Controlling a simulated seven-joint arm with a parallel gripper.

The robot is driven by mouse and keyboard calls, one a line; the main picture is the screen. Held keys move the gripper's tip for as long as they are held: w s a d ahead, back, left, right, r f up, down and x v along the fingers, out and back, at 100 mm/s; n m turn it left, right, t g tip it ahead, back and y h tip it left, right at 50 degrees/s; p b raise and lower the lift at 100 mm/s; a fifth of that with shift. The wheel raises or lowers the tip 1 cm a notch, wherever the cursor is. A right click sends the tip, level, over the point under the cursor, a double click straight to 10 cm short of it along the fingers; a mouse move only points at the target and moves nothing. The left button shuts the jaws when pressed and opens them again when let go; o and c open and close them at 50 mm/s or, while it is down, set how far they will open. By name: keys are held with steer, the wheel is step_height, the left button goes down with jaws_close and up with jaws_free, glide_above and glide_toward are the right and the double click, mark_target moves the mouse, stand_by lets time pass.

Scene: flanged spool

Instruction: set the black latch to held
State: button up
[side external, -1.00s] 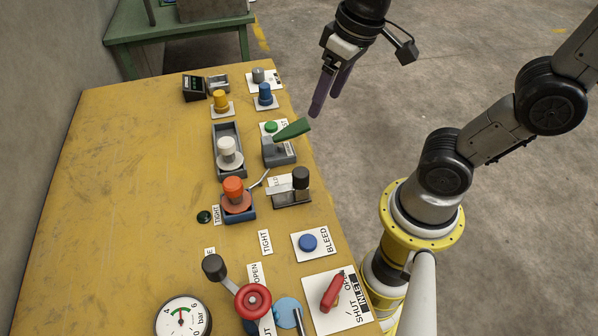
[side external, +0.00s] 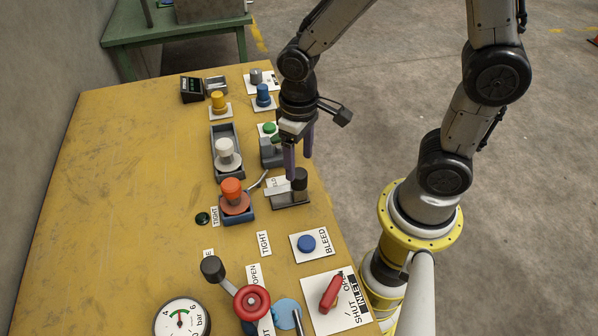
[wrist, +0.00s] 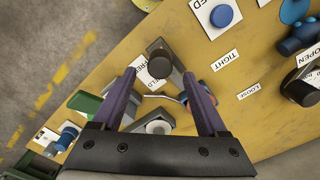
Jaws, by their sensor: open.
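The black latch (side external: 300,177) has an upright black knob on a dark base, with a light metal bar reaching left across a partly hidden white label. In the wrist view the black latch (wrist: 160,52) lies just beyond the fingertips, near the middle. Labels beside it read FREE and, partly hidden, what looks like HELD. My gripper (side external: 298,166) points down with its purple fingers just above and behind the knob. In the wrist view my gripper (wrist: 159,75) is open and empty, its fingers spread to either side of the latch's base.
A blue BLEED button (side external: 307,243) is in front. The yellow bench's left side is clear.

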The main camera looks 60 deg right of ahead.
mark_target(299, 173)
steer(key=shift+f, duration=2.5)
jaws_close()
steer(key=shift+r, duration=0.1)
